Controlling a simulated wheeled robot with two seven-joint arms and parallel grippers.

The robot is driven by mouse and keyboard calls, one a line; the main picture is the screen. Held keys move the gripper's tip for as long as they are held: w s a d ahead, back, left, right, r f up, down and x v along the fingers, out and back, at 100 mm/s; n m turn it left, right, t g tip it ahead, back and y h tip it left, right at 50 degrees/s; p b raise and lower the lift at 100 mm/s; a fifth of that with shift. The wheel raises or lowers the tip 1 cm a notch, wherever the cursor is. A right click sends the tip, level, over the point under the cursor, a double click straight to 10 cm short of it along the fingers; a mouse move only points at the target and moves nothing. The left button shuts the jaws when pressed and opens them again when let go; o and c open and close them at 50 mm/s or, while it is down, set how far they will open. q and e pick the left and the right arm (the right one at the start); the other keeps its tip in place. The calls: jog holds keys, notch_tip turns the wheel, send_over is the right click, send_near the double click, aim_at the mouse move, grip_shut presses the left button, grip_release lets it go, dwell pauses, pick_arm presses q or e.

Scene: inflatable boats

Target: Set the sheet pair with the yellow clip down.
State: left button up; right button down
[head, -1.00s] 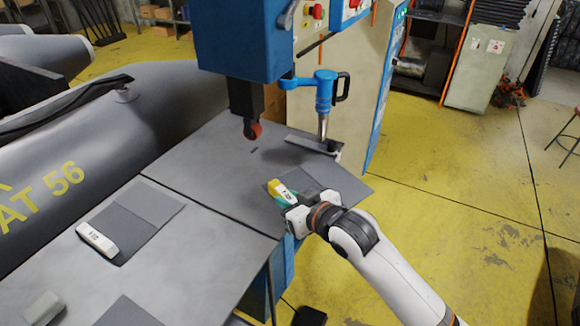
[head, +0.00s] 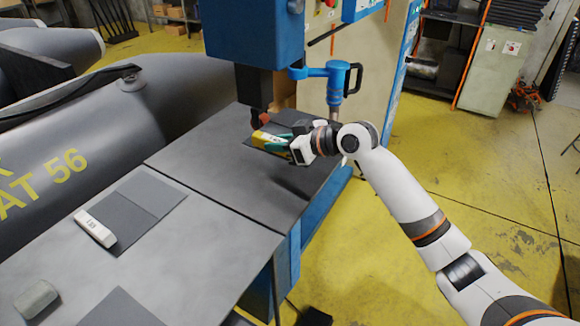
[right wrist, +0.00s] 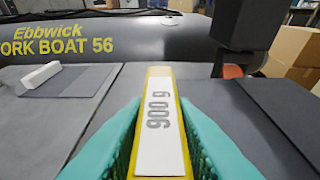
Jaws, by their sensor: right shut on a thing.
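My right gripper (head: 282,145) is shut on the yellow clip (head: 262,139), a bar with a white label. In the right wrist view the clip (right wrist: 160,115) reads "900 g" and sits between my teal fingers (right wrist: 160,150). The dark grey sheet pair (head: 288,122) with this clip appears held above the machine-side table (head: 215,175), with a shadow below it. My arm and gripper hide part of the pair. The pair is close to the machine's red roller (head: 265,118). My left gripper is not in view.
Another sheet pair (head: 150,195) with a white clip (head: 95,228) lies on the near table. A grey block (head: 36,298) and another dark sheet (head: 120,310) are at the front. The blue machine head (head: 255,35) hangs over the far table. A grey boat (head: 60,150) lies behind.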

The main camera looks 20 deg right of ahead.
aim_at(280, 182)
notch_tip(280, 182, down, 9)
jog(key=shift+r, duration=0.1)
dwell(0.3)
jog(key=c, duration=1.2)
grip_release()
jog(key=v, duration=1.2)
jog(key=shift+b, duration=0.45)
jog(key=shift+s, duration=0.1)
